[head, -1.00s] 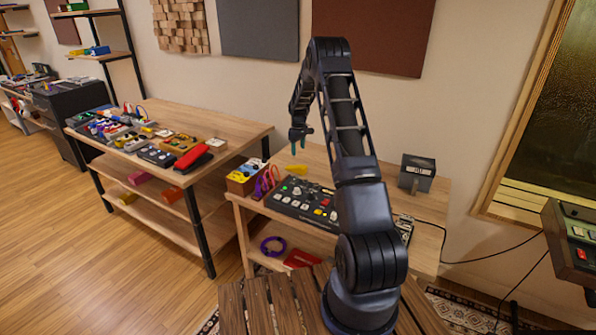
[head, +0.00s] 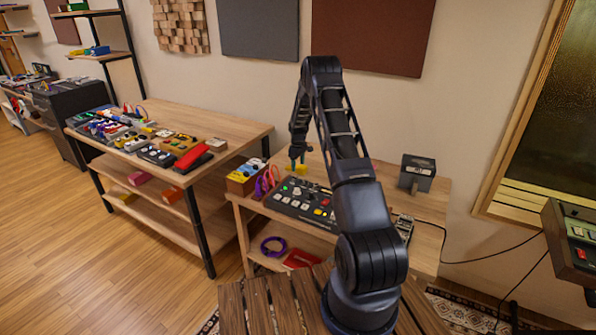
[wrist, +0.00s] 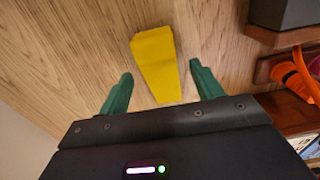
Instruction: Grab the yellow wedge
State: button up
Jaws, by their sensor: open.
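The yellow wedge (wrist: 157,66) lies on the light wood tabletop in the wrist view, narrowing toward my gripper. My gripper (wrist: 157,80) is open, with its two green fingers apart. The near, narrow end of the wedge lies between the fingers in the picture, with gaps on both sides, and no contact shows. In the head view the wedge (head: 300,169) shows as a small yellow patch beside my gripper (head: 297,163), partly hidden by the fingers. I cannot tell the exact height of the fingers above the table.
A dark mixer (head: 302,200) with buttons sits on the same table, just in front of the wedge. Orange cables (wrist: 296,75) and a wooden holder are at right in the wrist view. A dark box (head: 416,173) stands at the table's right.

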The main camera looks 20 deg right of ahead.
jog(key=shift+f, duration=0.95)
jog(key=c, duration=1.1)
jog(key=shift+r, duration=0.1)
